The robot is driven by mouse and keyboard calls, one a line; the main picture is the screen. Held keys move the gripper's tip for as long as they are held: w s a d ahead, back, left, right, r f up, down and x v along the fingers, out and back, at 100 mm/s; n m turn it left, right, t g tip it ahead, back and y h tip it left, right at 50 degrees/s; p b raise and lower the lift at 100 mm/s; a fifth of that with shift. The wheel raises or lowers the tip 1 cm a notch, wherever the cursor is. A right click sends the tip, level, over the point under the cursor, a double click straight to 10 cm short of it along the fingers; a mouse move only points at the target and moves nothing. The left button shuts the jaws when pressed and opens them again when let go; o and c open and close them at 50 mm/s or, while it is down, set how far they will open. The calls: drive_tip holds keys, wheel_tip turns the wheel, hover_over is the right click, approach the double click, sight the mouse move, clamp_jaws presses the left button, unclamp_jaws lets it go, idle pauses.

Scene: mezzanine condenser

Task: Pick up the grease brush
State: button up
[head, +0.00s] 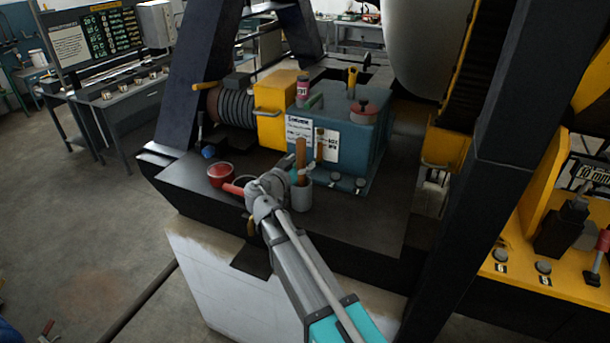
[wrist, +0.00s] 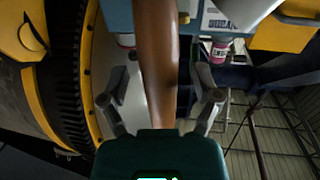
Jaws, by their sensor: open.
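The grease brush's brown wooden handle (head: 300,152) stands upright out of a grey cup (head: 301,196) on the dark machine ledge in the head view. Its bristle end is not visible. My gripper (head: 289,180) is at the cup's upper left, close against the handle. In the wrist view the brown handle (wrist: 156,60) runs down between the two fingers of my gripper (wrist: 162,95), which are spread with a gap on each side. The dark gripper body hides the handle's lower end in that view.
A red tin (head: 221,175) and a red-handled item (head: 234,189) lie left of my gripper. A thinner brown stick (head: 319,145) stands just right of the handle. The blue gearbox (head: 355,140) rises close behind, with a jar (head: 302,91) on top. The ledge's right side is clear.

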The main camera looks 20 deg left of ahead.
clamp_jaws()
idle(0.4)
drive_tip(key=shift+r, duration=0.15)
wheel_tip(320, 180, up, 12)
drive_tip(key=p, duration=1.2)
drive_tip(key=v, duration=1.8)
